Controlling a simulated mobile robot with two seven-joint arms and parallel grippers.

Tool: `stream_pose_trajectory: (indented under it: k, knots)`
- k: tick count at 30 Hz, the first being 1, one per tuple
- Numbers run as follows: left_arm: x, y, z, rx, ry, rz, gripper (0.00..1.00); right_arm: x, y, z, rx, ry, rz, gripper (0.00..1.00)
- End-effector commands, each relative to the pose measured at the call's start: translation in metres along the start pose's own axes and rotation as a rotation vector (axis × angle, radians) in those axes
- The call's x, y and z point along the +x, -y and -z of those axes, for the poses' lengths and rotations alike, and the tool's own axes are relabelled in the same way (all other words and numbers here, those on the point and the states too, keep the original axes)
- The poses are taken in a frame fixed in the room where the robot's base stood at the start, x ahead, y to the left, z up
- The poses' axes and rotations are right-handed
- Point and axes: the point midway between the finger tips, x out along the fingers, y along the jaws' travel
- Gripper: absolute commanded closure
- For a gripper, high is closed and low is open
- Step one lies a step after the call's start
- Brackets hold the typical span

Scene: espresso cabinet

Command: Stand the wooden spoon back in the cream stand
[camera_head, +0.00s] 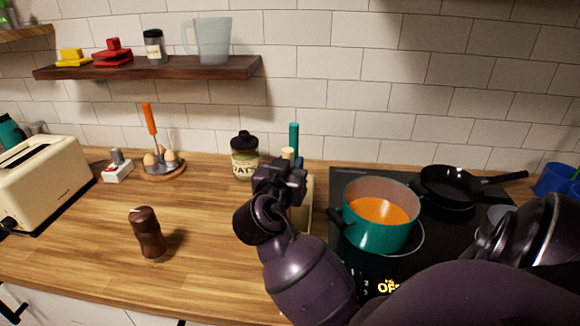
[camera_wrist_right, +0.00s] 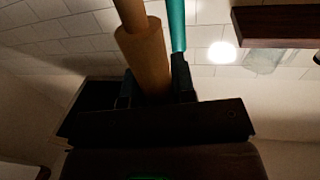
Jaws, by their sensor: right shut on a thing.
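My right gripper (camera_head: 284,170) is upright over the counter, left of the stove. In the right wrist view its jaws (camera_wrist_right: 153,85) are shut on a round wooden handle, which I take to be the wooden spoon (camera_wrist_right: 143,55). In the head view the spoon's pale top (camera_head: 288,152) just shows above the gripper. The cream stand (camera_head: 308,190) is behind the gripper and mostly hidden by it. A teal-handled utensil (camera_head: 294,135) rises right beside the spoon. I cannot tell whether the spoon's lower end is in the stand. My left gripper is not in view.
A green pot (camera_head: 372,232) of orange soup and a black pan (camera_head: 448,188) are on the stove, right. A labelled jar (camera_head: 244,158) stands close left of the gripper. A brown mill (camera_head: 148,236), egg holder (camera_head: 163,170) and toaster (camera_head: 45,180) are further left, with clear counter between.

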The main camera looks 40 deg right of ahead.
Motion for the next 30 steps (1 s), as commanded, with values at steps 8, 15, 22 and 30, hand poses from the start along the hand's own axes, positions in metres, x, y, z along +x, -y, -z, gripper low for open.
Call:
stream_pose_trajectory:
  k: [8, 15, 22, 30]
  knots:
    - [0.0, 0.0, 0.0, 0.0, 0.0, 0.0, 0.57, 0.0, 0.0, -0.001, 0.001, -0.001, 0.0, 0.99]
    - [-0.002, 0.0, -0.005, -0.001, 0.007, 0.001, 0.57, 0.0, 0.0, -0.002, 0.001, -0.001, 0.0, 0.54]
    - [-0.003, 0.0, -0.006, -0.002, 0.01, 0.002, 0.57, 0.0, 0.0, -0.002, 0.001, -0.001, 0.0, 0.5]
    - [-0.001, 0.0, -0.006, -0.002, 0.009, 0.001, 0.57, -0.013, 0.001, -0.002, 0.002, 0.001, 0.003, 0.5]
